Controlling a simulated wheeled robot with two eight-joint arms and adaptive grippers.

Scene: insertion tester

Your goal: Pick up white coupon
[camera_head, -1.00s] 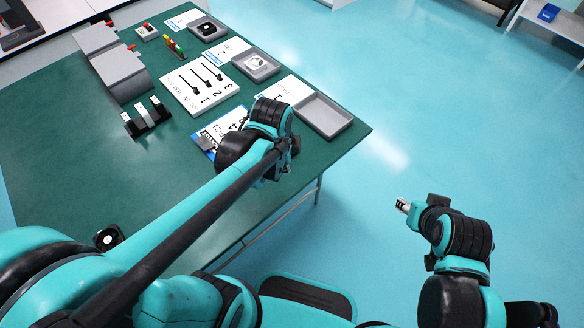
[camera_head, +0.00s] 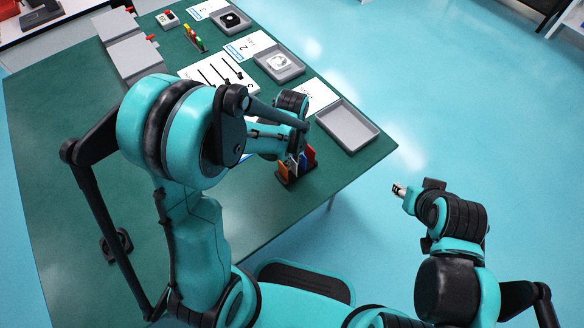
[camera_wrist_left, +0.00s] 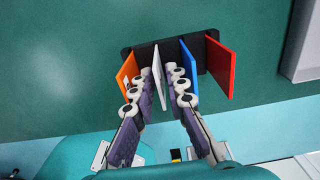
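The white coupon (camera_wrist_left: 159,75) stands upright in a black rack (camera_wrist_left: 147,50), between the orange coupon (camera_wrist_left: 127,76) and the blue coupon (camera_wrist_left: 189,68). A red coupon (camera_wrist_left: 219,67) stands at the rack's right end. My left gripper (camera_wrist_left: 164,78) is partly open, with a finger on each side of the white coupon. The left finger is very close to it; contact is unclear. A gap shows on the right finger's side. In the head view the rack (camera_head: 287,182) is partly hidden by my left arm. My right gripper (camera_head: 398,190) is off the table; its finger opening is unclear.
The rack stands near the green table's (camera_head: 330,182) right edge. An empty grey tray (camera_head: 347,125) lies just beyond it. Farther back are a tray with a white part (camera_head: 279,62), a tray with a black part (camera_head: 230,18) and grey boxes (camera_head: 135,55).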

